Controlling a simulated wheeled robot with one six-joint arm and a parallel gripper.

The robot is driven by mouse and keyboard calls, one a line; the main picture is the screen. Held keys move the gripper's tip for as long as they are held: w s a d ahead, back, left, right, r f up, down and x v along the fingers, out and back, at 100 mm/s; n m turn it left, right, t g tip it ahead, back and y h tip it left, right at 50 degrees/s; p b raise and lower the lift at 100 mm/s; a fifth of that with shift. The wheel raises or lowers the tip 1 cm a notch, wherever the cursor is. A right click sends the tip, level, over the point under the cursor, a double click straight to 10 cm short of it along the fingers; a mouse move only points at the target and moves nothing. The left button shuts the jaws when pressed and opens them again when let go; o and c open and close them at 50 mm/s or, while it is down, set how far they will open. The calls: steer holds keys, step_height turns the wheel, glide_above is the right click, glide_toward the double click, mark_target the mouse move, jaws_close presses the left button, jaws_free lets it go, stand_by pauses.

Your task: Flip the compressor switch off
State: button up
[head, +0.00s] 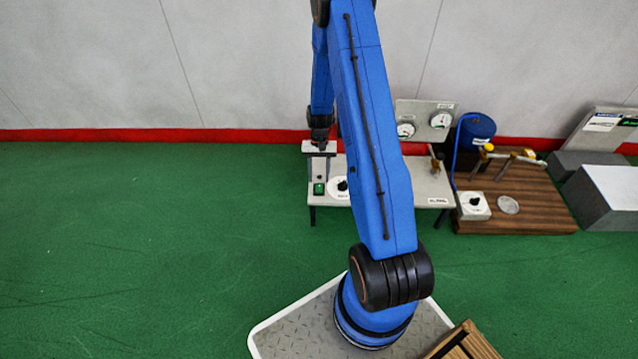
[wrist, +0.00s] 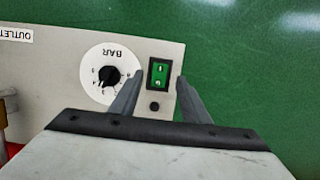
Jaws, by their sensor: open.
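The compressor switch is a green rocker in a black frame with white marks (wrist: 158,74). In the wrist view it sits on the light grey panel (wrist: 52,60), and in the head view it shows as a small green patch (head: 319,189) at the panel's left end. My gripper (wrist: 155,82) is open and empty. Its two grey fingers appear on either side of the switch in the wrist view; I cannot tell whether they touch the panel. In the head view my gripper (head: 319,145) is small and above the panel's left end. Which way the rocker is pressed is unclear.
A white BAR dial (wrist: 108,75) with a black knob is beside the switch, and a small black button (wrist: 154,106) is close to it. Gauges (head: 425,120), a blue tank (head: 477,130) and a wooden board (head: 535,200) stand to the right. Green floor is clear at left.

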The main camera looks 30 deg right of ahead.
steer(key=v, duration=1.2)
steer(key=shift+r, duration=0.25)
steer(key=shift+w, duration=0.1)
